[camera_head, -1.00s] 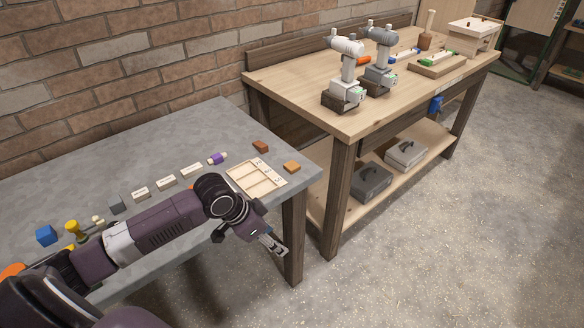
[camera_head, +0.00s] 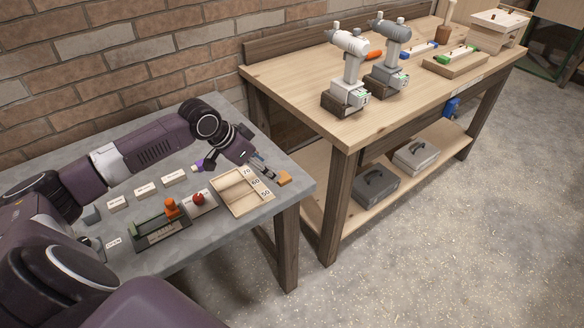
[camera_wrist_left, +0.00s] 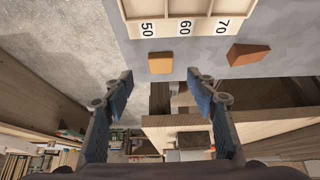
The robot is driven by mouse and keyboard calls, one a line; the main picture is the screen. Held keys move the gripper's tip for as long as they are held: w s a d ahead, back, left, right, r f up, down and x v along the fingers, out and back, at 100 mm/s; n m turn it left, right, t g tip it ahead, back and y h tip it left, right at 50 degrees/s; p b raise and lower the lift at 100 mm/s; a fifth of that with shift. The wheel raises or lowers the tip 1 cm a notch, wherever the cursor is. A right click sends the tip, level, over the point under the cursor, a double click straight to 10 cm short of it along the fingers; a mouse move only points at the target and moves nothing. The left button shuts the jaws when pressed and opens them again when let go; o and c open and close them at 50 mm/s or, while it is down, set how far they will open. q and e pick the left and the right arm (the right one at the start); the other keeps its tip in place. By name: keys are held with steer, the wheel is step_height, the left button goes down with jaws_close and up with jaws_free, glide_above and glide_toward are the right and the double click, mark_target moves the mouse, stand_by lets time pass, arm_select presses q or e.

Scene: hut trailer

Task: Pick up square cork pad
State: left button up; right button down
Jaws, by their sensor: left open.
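A small square orange-tan pad (camera_head: 285,178), which looks like the cork pad, lies on the grey table near its right edge. In the left wrist view the pad (camera_wrist_left: 161,62) sits just beyond the fingertips, in line with the gap between them. My left gripper (camera_head: 268,172) is open and empty, just left of the pad in the head view. In the wrist view its two blue-padded fingers (camera_wrist_left: 160,78) are spread apart, and I see no contact with the pad. My right gripper is not in view.
A wooden tray (camera_wrist_left: 165,28) marked 50, 60 and 70 lies beside the pad. A brown wedge-like block (camera_wrist_left: 248,54) is near it. Labels and a small rack (camera_head: 160,233) stand further left. The wooden workbench (camera_head: 290,83) holds two drills.

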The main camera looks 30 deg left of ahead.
mark_target(282, 176)
arm_select(q)
steer(key=shift+w+d+f, duration=0.15)
steer(key=shift+w+f, duration=0.45)
steer(key=shift+w, duration=0.2)
steer(key=p+x, duration=0.1)
steer(key=x, duration=0.2)
steer(key=shift+w+d+f, duration=0.1)
steer(key=shift+w+d, duration=0.05)
steer(key=shift+d, duration=0.1)
steer(key=x, duration=0.2)
steer(key=shift+w+f, duration=0.15)
steer(key=shift+f, duration=0.15)
steer(key=shift+a, duration=0.1)
steer(key=c, duration=0.7)
steer(key=shift+c, duration=0.7)
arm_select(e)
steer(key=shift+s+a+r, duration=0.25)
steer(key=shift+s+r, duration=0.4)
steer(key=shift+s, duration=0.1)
